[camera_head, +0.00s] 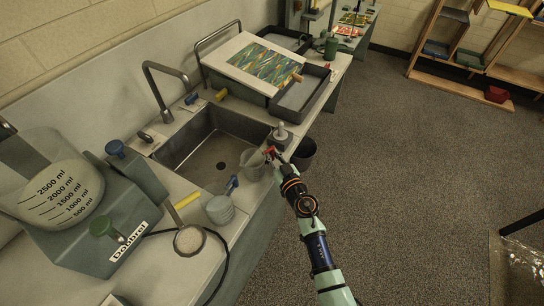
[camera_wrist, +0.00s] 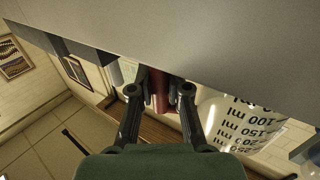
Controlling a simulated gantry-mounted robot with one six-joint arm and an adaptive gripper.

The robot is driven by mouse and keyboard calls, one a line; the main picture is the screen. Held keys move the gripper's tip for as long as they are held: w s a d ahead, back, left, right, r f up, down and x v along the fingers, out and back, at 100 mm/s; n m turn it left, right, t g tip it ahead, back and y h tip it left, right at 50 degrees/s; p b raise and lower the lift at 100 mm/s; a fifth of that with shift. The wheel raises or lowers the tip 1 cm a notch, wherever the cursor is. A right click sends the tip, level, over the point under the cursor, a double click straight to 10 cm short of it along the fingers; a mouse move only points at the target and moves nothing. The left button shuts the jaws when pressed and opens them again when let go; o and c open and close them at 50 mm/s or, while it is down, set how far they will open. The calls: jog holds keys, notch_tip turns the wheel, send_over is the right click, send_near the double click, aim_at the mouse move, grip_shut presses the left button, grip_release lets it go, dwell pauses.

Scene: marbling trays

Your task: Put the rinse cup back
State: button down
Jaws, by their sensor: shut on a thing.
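The rinse cup (camera_head: 252,166) is a pale, translucent cup near the front right corner of the sink. My gripper (camera_head: 271,154) is beside it, shut, with a red part showing at its fingertips. In the wrist view, my gripper (camera_wrist: 160,90) has a dark red strip between its fingers, apparently the cup's handle. A clear wall with ml markings, apparently the cup (camera_wrist: 248,125), shows to the right of the fingers. The cup's base is hard to make out, so I cannot tell whether it touches the counter.
The empty sink (camera_head: 205,158) lies behind the cup. A ridged pale container (camera_head: 220,209) stands at the left on the counter. A grey bottle-like object (camera_head: 281,134) stands close behind my gripper. A dark bin (camera_head: 303,152) is beside the counter.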

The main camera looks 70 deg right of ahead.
jog(key=shift+f, duration=0.2)
jog(key=c, duration=1.1)
grip_release()
jog(key=shift+c, duration=0.2)
jog(key=shift+r, duration=0.1)
jog(key=shift+r, duration=0.25)
jog(key=p+v, duration=0.4)
jog(key=v, duration=0.8)
jog(key=shift+f, duration=0.1)
